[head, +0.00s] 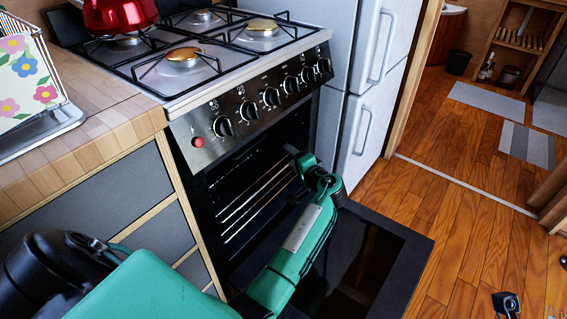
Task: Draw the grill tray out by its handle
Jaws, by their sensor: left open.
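The oven below the stove has its door (385,262) folded down open. Inside the dark cavity are several bright metal bars (252,205), which look like the rack or grill tray; I cannot make out a separate tray body or its handle. My left arm, green and black, reaches up from the lower left across the open door. My left gripper (293,152) is at the upper right of the oven opening, just under the control panel. It is open, small and dark against the oven, and I see no contact with the bars.
The control panel with knobs (270,97) sits directly above the opening. A red kettle (118,14) stands on the hob. Drawers (120,205) and a wooden counter border the oven on the left, a white fridge (365,120) on the right. The wooden floor at right is mostly clear.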

